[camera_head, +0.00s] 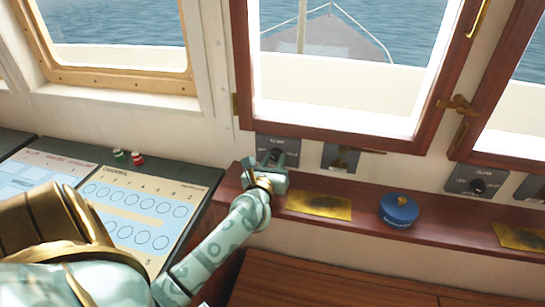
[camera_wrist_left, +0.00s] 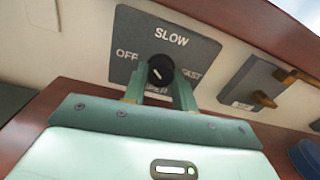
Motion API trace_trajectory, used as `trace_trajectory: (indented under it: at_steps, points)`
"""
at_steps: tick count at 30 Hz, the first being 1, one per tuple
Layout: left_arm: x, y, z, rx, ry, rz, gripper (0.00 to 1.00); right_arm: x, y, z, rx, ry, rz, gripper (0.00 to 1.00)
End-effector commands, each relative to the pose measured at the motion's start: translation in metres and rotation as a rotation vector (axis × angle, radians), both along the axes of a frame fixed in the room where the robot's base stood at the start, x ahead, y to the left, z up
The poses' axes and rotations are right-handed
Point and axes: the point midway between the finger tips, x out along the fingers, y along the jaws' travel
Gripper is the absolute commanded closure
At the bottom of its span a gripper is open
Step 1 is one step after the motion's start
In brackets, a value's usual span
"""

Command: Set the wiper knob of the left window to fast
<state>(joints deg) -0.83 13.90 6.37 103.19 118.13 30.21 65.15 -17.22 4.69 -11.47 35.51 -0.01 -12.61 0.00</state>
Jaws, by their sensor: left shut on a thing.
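The left window's wiper panel (camera_head: 287,144) is a dark grey plate on the wall below the left wooden-framed window. In the left wrist view the panel (camera_wrist_left: 197,47) reads OFF at left, SLOW at top and FAST at right. Its round black knob (camera_wrist_left: 160,70) has a short white mark that seems to slant to the upper left; its exact setting is hard to tell. My left gripper (camera_head: 274,166) is at the panel, its fingers (camera_wrist_left: 159,88) shut on the knob from both sides. My right gripper is not in view.
A switch plate (camera_head: 341,158) sits to the right of the panel. The wooden ledge (camera_head: 365,203) below carries a brass plate (camera_head: 319,205) and a blue round object (camera_head: 398,209). Another knob panel (camera_head: 474,184) is farther right. A chart-like console (camera_head: 140,215) lies at left.

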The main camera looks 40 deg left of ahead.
Motion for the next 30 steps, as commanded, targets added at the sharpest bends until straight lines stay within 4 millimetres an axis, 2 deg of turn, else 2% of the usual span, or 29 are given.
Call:
trace_trajectory:
  at_steps: [1,30]
  points:
    - [0.0,0.0,0.005,0.04,0.021,-0.003,0.95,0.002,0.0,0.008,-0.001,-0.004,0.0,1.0]
    - [0.0,0.0,0.005,0.845,0.466,-0.002,0.96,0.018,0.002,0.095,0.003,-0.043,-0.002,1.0]
